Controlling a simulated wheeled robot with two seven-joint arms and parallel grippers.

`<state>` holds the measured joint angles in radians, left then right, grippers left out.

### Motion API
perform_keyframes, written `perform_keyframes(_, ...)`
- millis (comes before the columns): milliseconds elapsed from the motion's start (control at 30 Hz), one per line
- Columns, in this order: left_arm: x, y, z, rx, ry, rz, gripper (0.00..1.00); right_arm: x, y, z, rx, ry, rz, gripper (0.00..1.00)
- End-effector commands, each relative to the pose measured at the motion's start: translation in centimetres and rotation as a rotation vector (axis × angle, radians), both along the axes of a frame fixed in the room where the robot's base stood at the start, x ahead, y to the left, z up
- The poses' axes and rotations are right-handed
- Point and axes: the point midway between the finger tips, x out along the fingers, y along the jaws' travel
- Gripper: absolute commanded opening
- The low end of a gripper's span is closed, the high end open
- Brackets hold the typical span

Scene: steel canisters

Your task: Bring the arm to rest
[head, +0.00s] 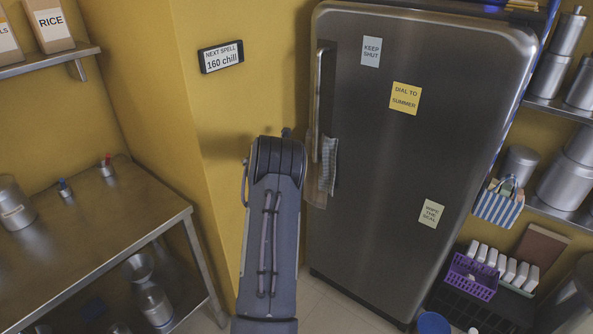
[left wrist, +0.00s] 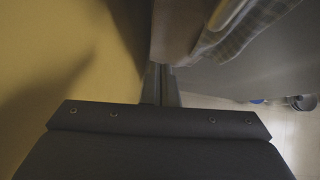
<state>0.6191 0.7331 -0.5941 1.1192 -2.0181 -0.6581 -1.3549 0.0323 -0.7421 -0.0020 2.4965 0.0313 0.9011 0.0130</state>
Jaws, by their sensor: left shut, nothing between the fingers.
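My left arm (head: 270,220) rises from the bottom middle of the head view, in front of the yellow wall and left of the steel fridge (head: 385,200). Its gripper is mostly hidden behind the arm there. In the left wrist view my left gripper (left wrist: 161,82) shows its two narrow fingers together, with nothing between them. They point toward the gap between the wall (left wrist: 60,60) and the fridge side, near a checked towel (left wrist: 245,32). I cannot tell whether they touch anything. My right gripper is not in view.
The fridge door looks shut; its long handle (head: 323,100) carries the towel (head: 329,165). A steel table (head: 90,240) stands left. Shelves with steel canisters (head: 567,180) and a purple basket (head: 472,278) are at right. Some floor (head: 340,305) is clear.

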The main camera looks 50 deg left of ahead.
Motion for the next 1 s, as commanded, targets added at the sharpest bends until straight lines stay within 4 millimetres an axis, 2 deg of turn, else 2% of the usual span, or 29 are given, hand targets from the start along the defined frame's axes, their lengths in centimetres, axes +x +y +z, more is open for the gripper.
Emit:
perform_keyframes(200, -2.7, -0.5, 2.7, 0.002, 0.0, 0.004, 0.0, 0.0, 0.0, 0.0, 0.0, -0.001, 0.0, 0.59)
perform_keyframes(400, -4.5, -1.0, 4.5, 0.002, 0.002, 0.002, 0.0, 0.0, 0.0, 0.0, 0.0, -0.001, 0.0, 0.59)
perform_keyframes(800, -4.9, -1.2, 5.3, -0.005, -0.011, 0.014, 0.0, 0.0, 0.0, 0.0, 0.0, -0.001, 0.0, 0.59)
perform_keyframes(867, -4.4, -1.5, 6.4, -0.023, -0.057, 0.053, 0.0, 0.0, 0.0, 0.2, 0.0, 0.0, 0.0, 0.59)
perform_keyframes(967, -3.3, -2.5, 10.6, -0.112, -0.231, 0.21, 0.0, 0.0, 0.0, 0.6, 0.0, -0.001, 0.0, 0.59)
perform_keyframes(1000, -2.9, -3.3, 13.0, -0.182, -0.336, 0.309, 0.0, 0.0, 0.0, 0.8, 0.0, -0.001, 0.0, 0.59)
